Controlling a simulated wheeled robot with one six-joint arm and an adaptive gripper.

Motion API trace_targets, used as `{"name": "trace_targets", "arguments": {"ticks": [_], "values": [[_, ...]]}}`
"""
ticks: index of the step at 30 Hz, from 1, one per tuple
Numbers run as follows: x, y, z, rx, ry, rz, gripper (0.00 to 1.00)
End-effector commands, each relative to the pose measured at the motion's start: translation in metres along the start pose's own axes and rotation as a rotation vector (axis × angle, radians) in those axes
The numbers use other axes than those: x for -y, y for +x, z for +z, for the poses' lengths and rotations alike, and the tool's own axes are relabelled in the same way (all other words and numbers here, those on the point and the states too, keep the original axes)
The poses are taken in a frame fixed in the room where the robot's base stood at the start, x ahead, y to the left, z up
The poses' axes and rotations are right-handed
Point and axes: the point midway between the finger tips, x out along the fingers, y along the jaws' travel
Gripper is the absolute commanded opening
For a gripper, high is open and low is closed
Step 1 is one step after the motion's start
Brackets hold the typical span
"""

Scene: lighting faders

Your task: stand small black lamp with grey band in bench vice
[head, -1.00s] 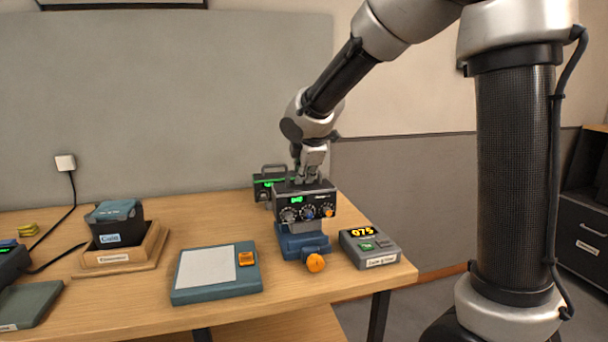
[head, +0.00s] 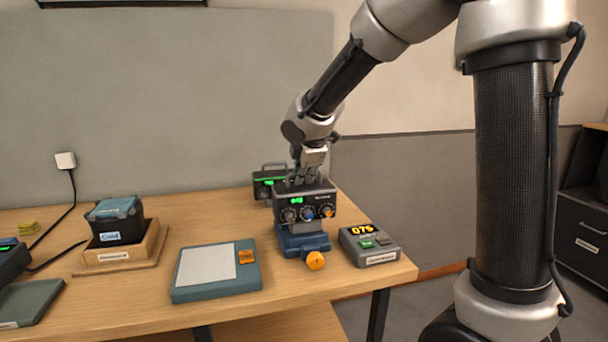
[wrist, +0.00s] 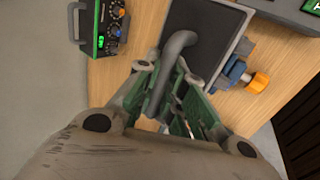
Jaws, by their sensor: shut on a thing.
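The small black lamp (head: 305,207) is a box with a green display and knobs on its front; a grey edge shows along its top. My gripper (head: 304,179) is shut on its handle from above. The grey handle (wrist: 180,45) shows between my fingers in the wrist view, over the dark box top (wrist: 212,28). The lamp is upright, directly over the blue bench vice (head: 302,243) with the orange knob (head: 315,261). A grey piece shows between lamp and vice; I cannot tell whether the lamp is seated in the jaws.
A similar black box with a green band (head: 268,180) stands close behind. A grey unit with a yellow readout (head: 369,246) is right of the vice. A blue-grey pad (head: 215,272) lies left, and a wooden holder (head: 125,256) with a dark box stands further left.

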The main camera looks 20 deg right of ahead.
Motion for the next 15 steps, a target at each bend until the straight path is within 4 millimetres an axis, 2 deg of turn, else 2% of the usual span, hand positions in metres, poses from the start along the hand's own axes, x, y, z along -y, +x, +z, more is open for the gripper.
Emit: {"name": "trace_targets", "arguments": {"ticks": [15], "values": [[0.0016,0.0048,-0.0002,-0.001,-0.001,0.005,0.00]]}}
